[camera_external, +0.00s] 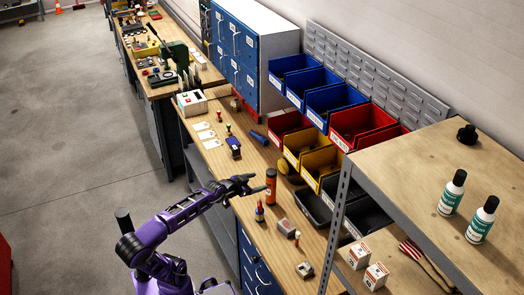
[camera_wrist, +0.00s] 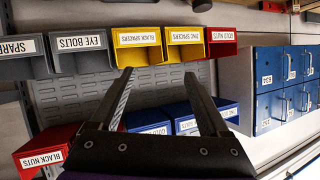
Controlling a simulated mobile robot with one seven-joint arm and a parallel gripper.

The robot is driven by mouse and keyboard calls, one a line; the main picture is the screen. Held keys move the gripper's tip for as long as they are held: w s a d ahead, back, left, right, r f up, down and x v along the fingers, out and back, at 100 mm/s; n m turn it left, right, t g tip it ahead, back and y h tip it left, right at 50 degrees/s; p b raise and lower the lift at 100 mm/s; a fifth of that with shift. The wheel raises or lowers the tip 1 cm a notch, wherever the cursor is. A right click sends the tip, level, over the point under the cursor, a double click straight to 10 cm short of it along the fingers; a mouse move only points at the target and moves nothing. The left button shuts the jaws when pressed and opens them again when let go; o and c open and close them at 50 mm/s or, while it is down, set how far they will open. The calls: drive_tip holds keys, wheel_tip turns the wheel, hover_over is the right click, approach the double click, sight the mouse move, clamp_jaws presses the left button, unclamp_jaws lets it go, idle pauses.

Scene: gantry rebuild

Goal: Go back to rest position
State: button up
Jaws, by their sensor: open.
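My gripper (camera_external: 246,184) is at the end of my purple arm, held out over the wooden workbench (camera_external: 215,152). In the wrist view my gripper (camera_wrist: 158,90) shows two dark fingers spread apart with nothing between them. An orange-brown cylinder (camera_external: 271,186) stands on the bench just right of the fingertips, seemingly apart from them. The wrist view faces the bins and cabinet and appears upside down relative to the external view.
Blue bins (camera_external: 332,104), red bins (camera_external: 358,126) and yellow bins (camera_external: 306,147) hang on the back panel. A blue drawer cabinet (camera_external: 236,62) stands behind the bench. A shelf (camera_external: 420,165) with two bottles is at right. Open floor (camera_external: 75,165) lies to the left.

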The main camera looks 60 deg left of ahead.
drive_tip(key=s+d+f+n+g+h, duration=0.25)
drive_tip(key=s+f+g, duration=0.25)
drive_tip(key=s+f, duration=0.85)
drive_tip(key=s+d+f+m+g+h+b, duration=0.1)
drive_tip(key=s+d+f+m+h, duration=0.1)
drive_tip(key=s+d+f+m, duration=0.2)
drive_tip(key=shift+s+d+f+g, duration=0.15)
drive_tip(key=shift+d+f+g, duration=0.3)
drive_tip(key=shift+d, duration=0.6)
